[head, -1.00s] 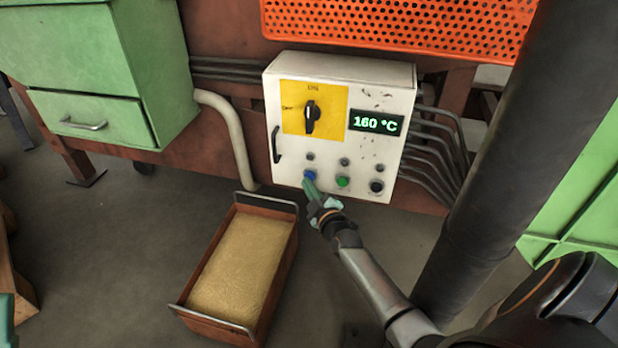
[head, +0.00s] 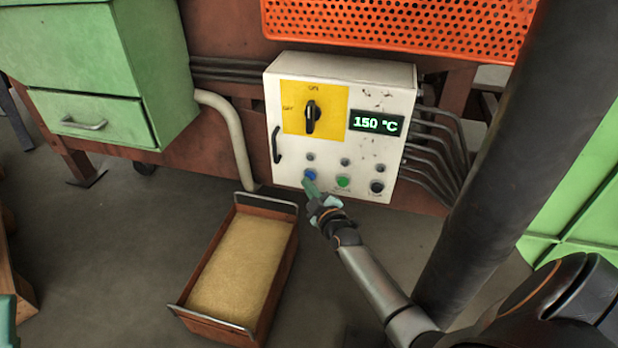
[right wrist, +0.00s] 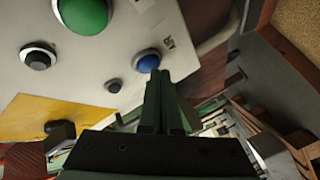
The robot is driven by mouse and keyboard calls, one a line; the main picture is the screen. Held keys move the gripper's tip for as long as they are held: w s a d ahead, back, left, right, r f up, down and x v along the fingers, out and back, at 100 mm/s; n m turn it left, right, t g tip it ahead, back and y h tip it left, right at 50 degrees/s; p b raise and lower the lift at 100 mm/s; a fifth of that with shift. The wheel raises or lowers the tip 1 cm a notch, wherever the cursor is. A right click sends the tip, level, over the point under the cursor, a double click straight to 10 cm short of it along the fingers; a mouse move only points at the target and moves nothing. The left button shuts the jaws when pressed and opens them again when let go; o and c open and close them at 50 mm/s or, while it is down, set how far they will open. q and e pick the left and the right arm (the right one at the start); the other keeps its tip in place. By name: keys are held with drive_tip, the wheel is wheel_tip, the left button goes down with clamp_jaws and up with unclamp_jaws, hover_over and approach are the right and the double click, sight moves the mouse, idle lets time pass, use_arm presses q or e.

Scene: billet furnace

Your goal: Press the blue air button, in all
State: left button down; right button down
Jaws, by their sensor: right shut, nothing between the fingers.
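The blue air button (head: 310,174) is at the lower left of the white control box (head: 390,84). In the right wrist view the blue button (right wrist: 147,60) has the label AIR beside it. My right gripper (head: 310,185) is shut and empty, with its fingertips right at the lower edge of the button. In the right wrist view the shut green fingers (right wrist: 157,76) end against the button's edge; whether they touch it or press it in I cannot tell. The display (head: 376,123) reads 150 °C. A scrap of teal at the head view's lower left may be my left arm; its gripper is not visible.
A green button (head: 343,182) and a black button (head: 377,187) sit right of the blue one. A black rotary switch (head: 311,116) is on the yellow plate above. A brown box of sand-coloured grain (head: 290,262) stands on the floor below left. Pipes run right of the box.

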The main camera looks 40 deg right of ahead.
drive_tip(key=shift+d+r, duration=0.35)
drive_tip(key=shift+d, duration=0.05)
drive_tip(key=shift+s+a+f+p, duration=0.2)
drive_tip(key=shift+s+a+p, duration=0.4)
drive_tip(key=shift+p, duration=0.15)
drive_tip(key=shift+s+a+p, duration=0.8)
drive_tip(key=shift+a+p, duration=0.05)
drive_tip(key=shift+a, duration=0.15)
drive_tip(key=shift+s+a+p, duration=0.8)
drive_tip(key=shift+a+p, duration=0.05)
drive_tip(key=shift+a, duration=0.15)
